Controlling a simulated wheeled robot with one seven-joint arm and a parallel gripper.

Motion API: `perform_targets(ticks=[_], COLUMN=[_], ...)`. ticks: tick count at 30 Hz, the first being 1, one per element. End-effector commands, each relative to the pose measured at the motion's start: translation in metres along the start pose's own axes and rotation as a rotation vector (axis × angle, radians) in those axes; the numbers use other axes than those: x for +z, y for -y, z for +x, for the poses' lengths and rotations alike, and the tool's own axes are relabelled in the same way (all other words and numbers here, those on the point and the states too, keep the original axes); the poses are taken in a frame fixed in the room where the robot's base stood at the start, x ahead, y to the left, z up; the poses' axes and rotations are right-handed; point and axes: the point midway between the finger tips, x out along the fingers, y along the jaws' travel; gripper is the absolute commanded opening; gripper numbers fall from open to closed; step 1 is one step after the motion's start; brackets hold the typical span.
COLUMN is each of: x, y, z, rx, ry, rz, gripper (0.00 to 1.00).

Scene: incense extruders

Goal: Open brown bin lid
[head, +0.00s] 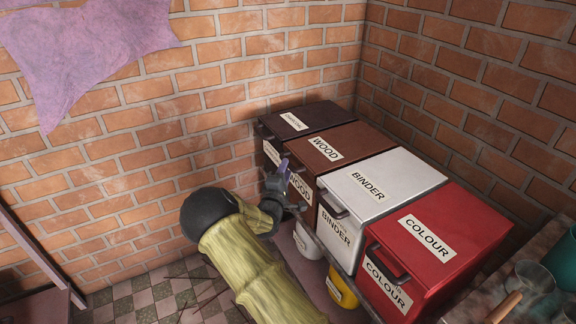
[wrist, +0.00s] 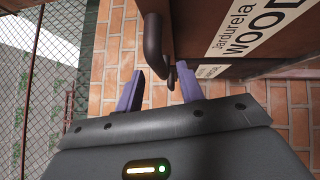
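The brown bin (head: 352,138) labelled WOOD stands in a row of bins, its lid shut. In the wrist view its front and WOOD label (wrist: 255,28) fill the upper right. Its dark curved handle (wrist: 153,45) sticks out from the front. My gripper (head: 283,183) is at the front of the brown bin in the head view, hiding part of that front and the handle. In the wrist view my gripper (wrist: 162,90) has its two purple fingers apart, with the lower end of the handle lined up with the gap. Contact with the handle cannot be told.
A darker bin (head: 318,112) stands behind the brown one; a white BINDER bin (head: 388,178) and a red COLOUR bin (head: 440,225) stand in front. White and yellow containers (head: 342,287) sit below. Brick walls (head: 250,75) close off the back and right.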

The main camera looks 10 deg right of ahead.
Motion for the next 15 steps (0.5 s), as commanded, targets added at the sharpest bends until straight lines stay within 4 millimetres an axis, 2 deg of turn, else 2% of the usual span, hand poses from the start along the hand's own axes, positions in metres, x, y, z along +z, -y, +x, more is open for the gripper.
perform_targets(ticks=[3,6,15], x=[0.001,0.000,0.000], y=[0.001,0.000,0.000], z=[0.019,0.029,0.035], rx=[0.001,0.000,0.000], ry=[0.002,0.001,0.000], rz=[0.002,0.000,0.000], gripper=[0.38,0.38,0.38])
